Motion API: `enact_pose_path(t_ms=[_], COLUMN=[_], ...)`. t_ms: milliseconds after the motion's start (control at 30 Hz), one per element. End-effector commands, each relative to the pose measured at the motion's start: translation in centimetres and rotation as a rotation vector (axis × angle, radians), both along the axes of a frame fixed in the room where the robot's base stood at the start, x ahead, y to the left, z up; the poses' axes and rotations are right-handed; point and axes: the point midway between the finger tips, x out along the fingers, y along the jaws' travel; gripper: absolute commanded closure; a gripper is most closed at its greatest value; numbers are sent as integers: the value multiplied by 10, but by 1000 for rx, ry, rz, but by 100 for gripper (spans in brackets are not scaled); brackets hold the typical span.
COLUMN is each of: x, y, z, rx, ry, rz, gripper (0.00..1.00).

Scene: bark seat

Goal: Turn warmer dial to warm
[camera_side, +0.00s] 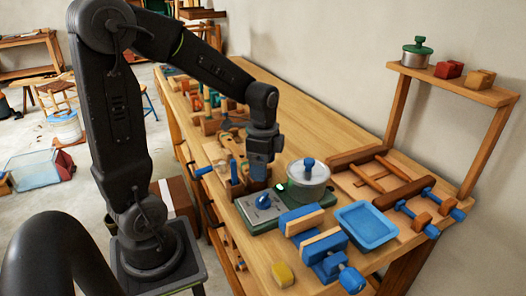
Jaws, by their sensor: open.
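The warmer (263,225) is a low green base with a grey panel on the workbench. Its dial is a blue knob (263,201) on that panel, and it looks tilted up toward the right; its marks are too small to read. A small green light (281,186) glows near the panel's back edge. A pale pot (308,183) with a blue lid knob sits on the warmer's right part. My gripper (259,176) points down just behind the dial, apart from it in the picture. It is open; its fingertips are hard to make out against the brown wooden holder.
A brown holder (238,190) with upright tools stands left of the warmer. A blue-and-wood clamp (312,235), a blue tray (367,226) and a yellow block (282,275) lie in front and right. A wooden shelf (450,84) rises at the back right.

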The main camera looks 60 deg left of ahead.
Motion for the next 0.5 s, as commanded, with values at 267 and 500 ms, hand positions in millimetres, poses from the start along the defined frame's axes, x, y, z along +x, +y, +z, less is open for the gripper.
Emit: enact_pose_path(t_ms=[267, 500], x=[0, 0], y=[0, 0], z=[36, 40], rx=[0, -1], ry=[-1, 2], rz=[0, 0], gripper=[28, 28])
